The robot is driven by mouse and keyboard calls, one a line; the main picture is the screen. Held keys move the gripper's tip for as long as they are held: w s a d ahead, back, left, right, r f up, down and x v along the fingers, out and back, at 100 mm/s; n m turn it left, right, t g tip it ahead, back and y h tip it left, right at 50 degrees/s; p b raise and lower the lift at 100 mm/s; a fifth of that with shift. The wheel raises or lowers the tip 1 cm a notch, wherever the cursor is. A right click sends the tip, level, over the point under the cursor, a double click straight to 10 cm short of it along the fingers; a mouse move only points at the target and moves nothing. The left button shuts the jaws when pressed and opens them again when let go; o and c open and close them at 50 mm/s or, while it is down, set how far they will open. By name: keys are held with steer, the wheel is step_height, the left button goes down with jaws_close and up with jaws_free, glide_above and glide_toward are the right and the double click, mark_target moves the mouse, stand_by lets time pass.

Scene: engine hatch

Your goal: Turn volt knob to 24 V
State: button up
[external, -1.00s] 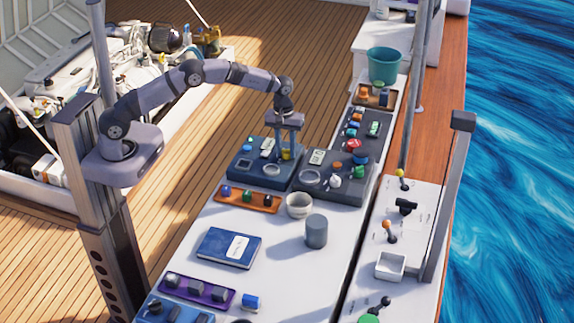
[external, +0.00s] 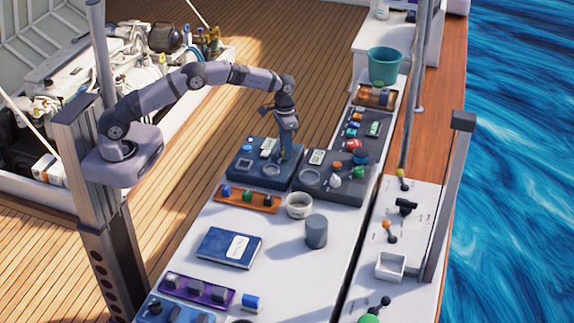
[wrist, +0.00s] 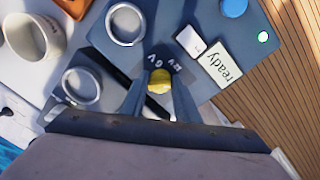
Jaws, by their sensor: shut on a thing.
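The yellow volt knob (wrist: 159,84) sits between the two fingertips of my gripper (wrist: 158,92) in the wrist view. My gripper is shut on it, with one finger on each side. Small white markings (wrist: 163,63) on a dark patch show just beyond the knob; I cannot read them all surely. In the external view my gripper (external: 284,157) points down at the right part of the blue panel box (external: 243,180), with its fingers seen nearly edge-on. They hide the knob there.
The panel carries a "ready" label (wrist: 222,63), ring-shaped parts (wrist: 125,23) and a blue button (wrist: 234,8). A dark panel box (external: 345,193) with several knobs stands close on the right. A white cup (external: 299,205) and a grey cylinder (external: 316,232) stand in front.

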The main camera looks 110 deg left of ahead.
steer(key=shift+s+m, duration=0.1)
steer(key=shift+m, duration=1.4)
steer(key=shift+a, duration=0.1)
steer(key=o, duration=1)
steer(key=shift+r, duration=0.55)
steer(key=r+b, duration=0.2)
steer(key=r, duration=0.4)
steer(key=shift+a, duration=0.2)
steer(key=shift+r, duration=0.1)
